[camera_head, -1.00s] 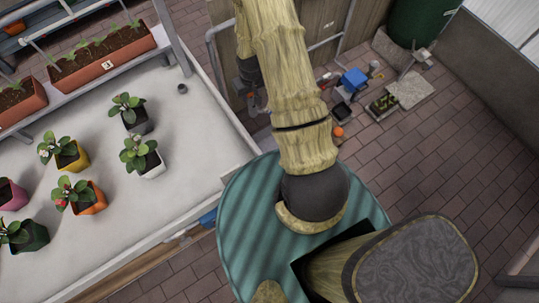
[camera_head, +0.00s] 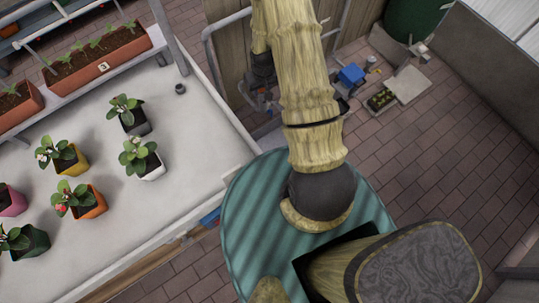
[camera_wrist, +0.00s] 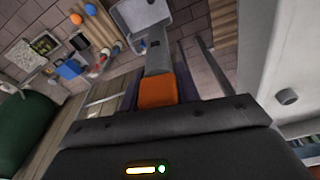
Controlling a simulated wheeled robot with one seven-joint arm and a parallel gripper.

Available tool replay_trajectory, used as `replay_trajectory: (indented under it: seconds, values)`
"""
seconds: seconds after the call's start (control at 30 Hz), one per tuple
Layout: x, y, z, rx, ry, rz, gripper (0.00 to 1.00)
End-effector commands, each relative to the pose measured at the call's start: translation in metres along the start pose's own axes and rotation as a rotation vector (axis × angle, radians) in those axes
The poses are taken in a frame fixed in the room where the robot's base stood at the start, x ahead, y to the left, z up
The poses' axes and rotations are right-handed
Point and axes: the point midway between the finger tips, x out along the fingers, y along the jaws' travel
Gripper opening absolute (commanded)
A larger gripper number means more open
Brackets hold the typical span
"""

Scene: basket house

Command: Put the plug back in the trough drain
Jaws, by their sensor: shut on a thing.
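The white trough (camera_head: 190,125) fills the left of the head view. A small dark round fitting (camera_head: 180,88), which looks like the drain, stands up from its bed near the back right corner. It also shows at the right of the wrist view (camera_wrist: 287,97). My gripper (camera_head: 264,98) is beyond the trough's right edge, apart from the fitting, partly hidden by my arm. In the wrist view an orange and grey piece (camera_wrist: 157,90) sticks out ahead of the palm.
Several potted plants (camera_head: 133,114) stand in the trough, left of the fitting. A long planter (camera_head: 100,70) is on a ledge behind. Clutter, including a blue box (camera_head: 351,74), lies on the paving beyond my arm. A green barrel (camera_head: 410,18) stands at the back.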

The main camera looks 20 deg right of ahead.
Motion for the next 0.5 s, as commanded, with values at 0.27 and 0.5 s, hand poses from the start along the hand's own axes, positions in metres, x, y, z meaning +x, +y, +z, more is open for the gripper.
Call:
replay_trajectory:
  seconds: [0.27, 0.5]
  values:
    - [0.035, 0.002, 0.003, -0.008, 0.0, -0.004, 0.0]
    - [0.083, 0.004, 0.007, -0.022, -0.001, -0.01, 0.0]
